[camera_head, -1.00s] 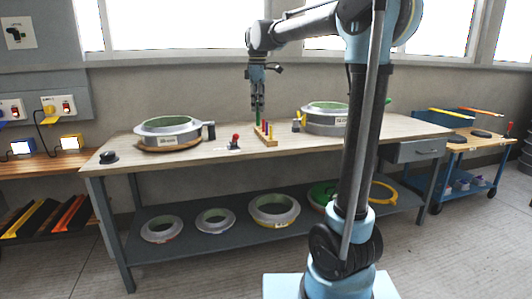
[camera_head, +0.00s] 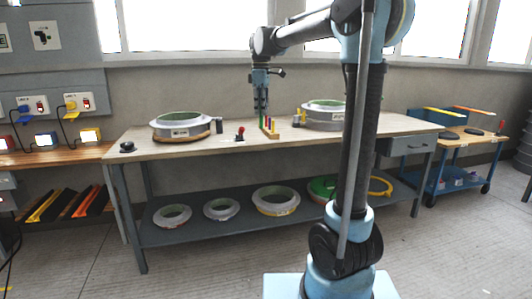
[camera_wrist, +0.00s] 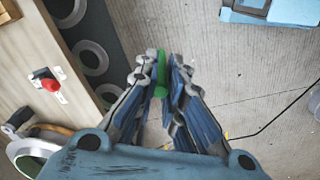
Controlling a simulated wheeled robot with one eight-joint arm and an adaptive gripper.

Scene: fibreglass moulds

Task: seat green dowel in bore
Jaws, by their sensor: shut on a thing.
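My gripper (camera_head: 261,104) hangs over the workbench, pointing down. In the wrist view its fingers (camera_wrist: 163,82) are closed on the green dowel (camera_wrist: 161,72), which stands out between the fingertips. I cannot tell whether the dowel touches the rack. A ring-shaped mould (camera_head: 182,131) with a green inside sits left of the gripper. A similar mould (camera_head: 322,120) sits to the right. I cannot make out the bore.
A red-knobbed fixture (camera_head: 240,134) stands on the bench (camera_head: 215,150) between the left mould and the rack. It also shows in the wrist view (camera_wrist: 48,84). Several rings lie on the lower shelf (camera_head: 240,229). A blue cart (camera_head: 460,172) stands at the right.

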